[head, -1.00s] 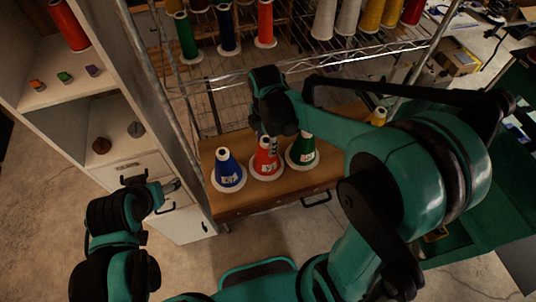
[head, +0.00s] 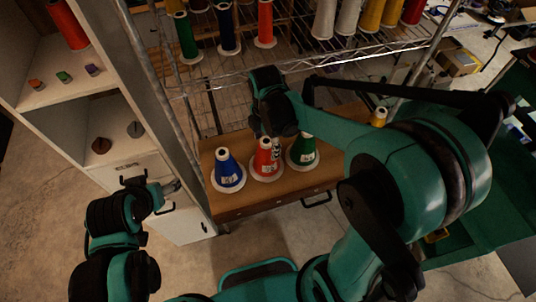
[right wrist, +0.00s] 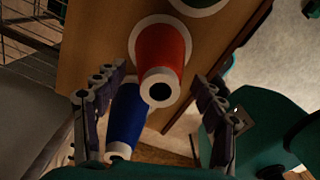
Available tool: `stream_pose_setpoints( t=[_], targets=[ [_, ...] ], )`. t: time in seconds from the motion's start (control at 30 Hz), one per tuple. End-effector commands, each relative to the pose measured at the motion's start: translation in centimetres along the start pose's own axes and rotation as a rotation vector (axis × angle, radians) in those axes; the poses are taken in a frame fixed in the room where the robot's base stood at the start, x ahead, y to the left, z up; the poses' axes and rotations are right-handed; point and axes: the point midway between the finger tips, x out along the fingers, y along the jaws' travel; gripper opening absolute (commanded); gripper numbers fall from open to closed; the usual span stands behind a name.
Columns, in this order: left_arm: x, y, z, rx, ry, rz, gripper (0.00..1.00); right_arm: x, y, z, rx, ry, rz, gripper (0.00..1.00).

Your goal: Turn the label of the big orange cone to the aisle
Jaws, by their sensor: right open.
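The orange cone (head: 264,160), red-orange with a pale label low on its near side, stands upright between the blue cone (head: 228,167) and the green cone (head: 303,150) on the wooden top (head: 240,203). My right gripper (head: 274,145) is above and behind it, its fingers partly hidden. In the right wrist view, the jaws (right wrist: 156,108) are spread apart, with the orange cone (right wrist: 160,52) and blue cone (right wrist: 126,112) seen between and beyond them; no label shows there. My left gripper (head: 172,187) is by the white cabinet; its opening is unclear.
A wire rack (head: 300,68) with several thread cones stands behind the wooden top. The white cabinet (head: 170,212) and shelves border it on the left. A small yellow cone (head: 379,116) stands at the right, close to my right arm.

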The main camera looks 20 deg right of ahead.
Motion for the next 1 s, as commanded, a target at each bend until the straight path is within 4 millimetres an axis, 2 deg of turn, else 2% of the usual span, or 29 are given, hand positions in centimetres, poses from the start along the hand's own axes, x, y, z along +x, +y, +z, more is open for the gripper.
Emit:
stream_pose_setpoints(
  t=[0.17,0.5,0.6,0.8,1.0],
  targets=[
    [0.0,0.0,0.0,0.0,0.0,0.0,0.71,-1.5,0.0,0.0,0.0,0.0,0.0,0.7],
    [0.0,0.0,0.0,0.0,0.0,0.0,0.71,-8.7,0.0,0.0,0.0,0.0,0.0,0.7],
    [0.0,0.0,0.0,0.0,0.0,0.0,0.71,-10.3,0.0,0.0,0.0,0.0,0.0,0.7],
    [0.0,0.0,0.0,0.0,0.0,0.0,0.71,-11.9,0.0,0.0,0.0,0.0,0.0,0.7],
    [0.0,0.0,0.0,0.0,0.0,0.0,0.71,-12.0,0.0,0.0,0.0,0.0,0.0,0.7]
  ],
)
